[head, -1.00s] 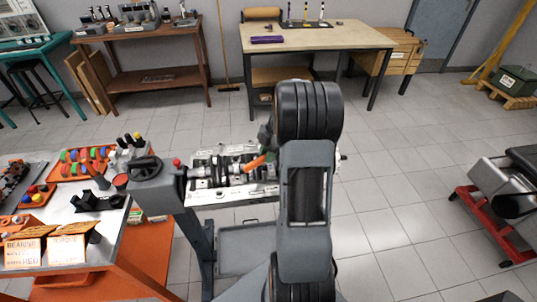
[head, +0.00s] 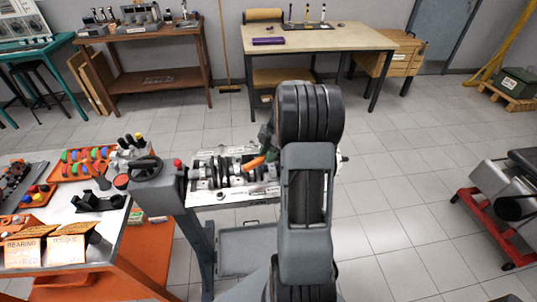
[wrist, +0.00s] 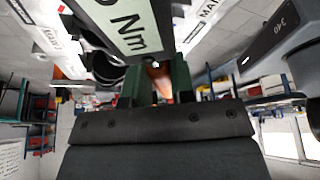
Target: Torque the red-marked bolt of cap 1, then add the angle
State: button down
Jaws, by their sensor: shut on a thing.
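My gripper (wrist: 155,80) has green fingers, shut on the orange handle of a torque wrench (wrist: 159,88). A display panel (wrist: 130,32) with large "Nm" lettering fills the top of the wrist view. In the head view the orange handle (head: 254,163) slants over the right part of the engine block (head: 235,194), above the crankshaft (head: 222,172). My arm covers the block's right end. Cap 1 and the red-marked bolt cannot be made out, and I cannot tell whether the wrench touches a bolt.
The block is on a grey stand with a handwheel (head: 145,168) at its left. A left bench (head: 70,213) holds an orange tray (head: 72,172), a black cradle (head: 97,201) and cardboard boxes (head: 66,247). A red-framed stand (head: 476,226) is at right. The floor between is clear.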

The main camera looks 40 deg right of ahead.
jog(key=shift+w+d+m+t+b, duration=0.2)
jog(key=shift+w+m+t+b, duration=0.3)
jog(key=shift+w+m+b, duration=1.1)
dwell(4.8)
jog(key=shift+w, duration=0.35)
jog(key=shift+w+d+m, duration=0.25)
jog(key=shift+w+m, duration=0.05)
jog(key=shift+w, duration=0.35)
jog(key=shift+w+t, duration=0.15)
jog(key=shift+t, duration=0.15)
